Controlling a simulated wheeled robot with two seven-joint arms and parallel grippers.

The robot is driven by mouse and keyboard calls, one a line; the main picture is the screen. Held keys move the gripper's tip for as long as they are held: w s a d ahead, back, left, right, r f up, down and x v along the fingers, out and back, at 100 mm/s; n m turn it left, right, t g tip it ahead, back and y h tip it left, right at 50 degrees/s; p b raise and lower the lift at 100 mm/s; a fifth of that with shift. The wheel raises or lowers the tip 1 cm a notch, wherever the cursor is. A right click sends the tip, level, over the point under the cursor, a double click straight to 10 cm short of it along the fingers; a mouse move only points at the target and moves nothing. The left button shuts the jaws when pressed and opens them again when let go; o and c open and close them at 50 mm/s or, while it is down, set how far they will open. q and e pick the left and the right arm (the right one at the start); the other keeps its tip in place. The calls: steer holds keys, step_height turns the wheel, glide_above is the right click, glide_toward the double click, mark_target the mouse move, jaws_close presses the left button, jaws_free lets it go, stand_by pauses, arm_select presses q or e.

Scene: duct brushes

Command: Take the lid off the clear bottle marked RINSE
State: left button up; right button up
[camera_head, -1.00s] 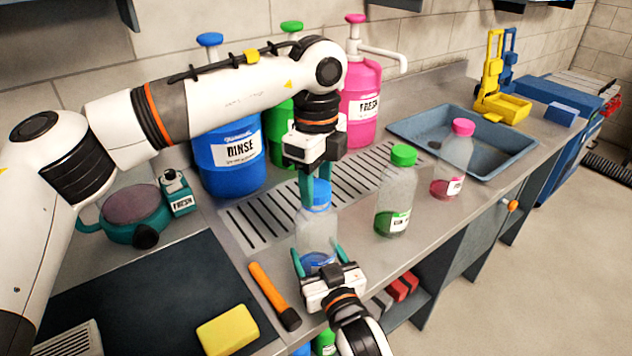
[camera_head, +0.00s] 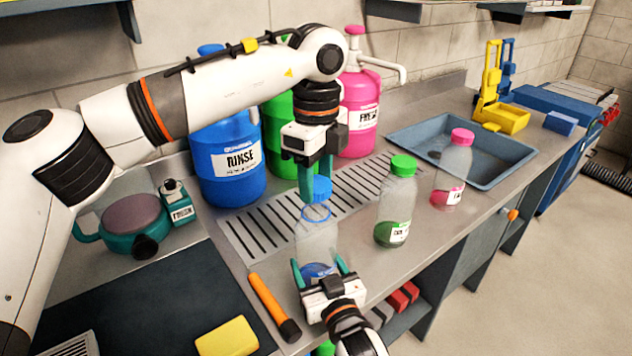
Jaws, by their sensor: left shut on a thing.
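The clear bottle (camera_head: 316,240) with a little blue liquid stands upright at the counter's front; its label is not readable. Its blue lid (camera_head: 319,186) is in my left gripper (camera_head: 316,186), which comes down from above and is shut on it. The lid is just above the bottle's neck, where a blue ring shows. My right gripper (camera_head: 321,270) is at the bottle's lower part, with one teal finger on each side, closed around it. It hides part of the bottle's base.
A green-capped bottle (camera_head: 397,205) and a pink-capped bottle (camera_head: 453,170) stand to the right. Behind are a blue RINSE jug (camera_head: 225,160), a green jug and a pink jug (camera_head: 358,115). An orange-handled tool (camera_head: 270,303) and yellow sponge (camera_head: 227,337) lie left of the bottle.

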arm_select(q)
step_height(320, 180, up, 3)
steer(key=shift+f, duration=0.1)
arm_select(e)
steer(key=o, duration=1.9)
steer(key=shift+o, duration=0.2)
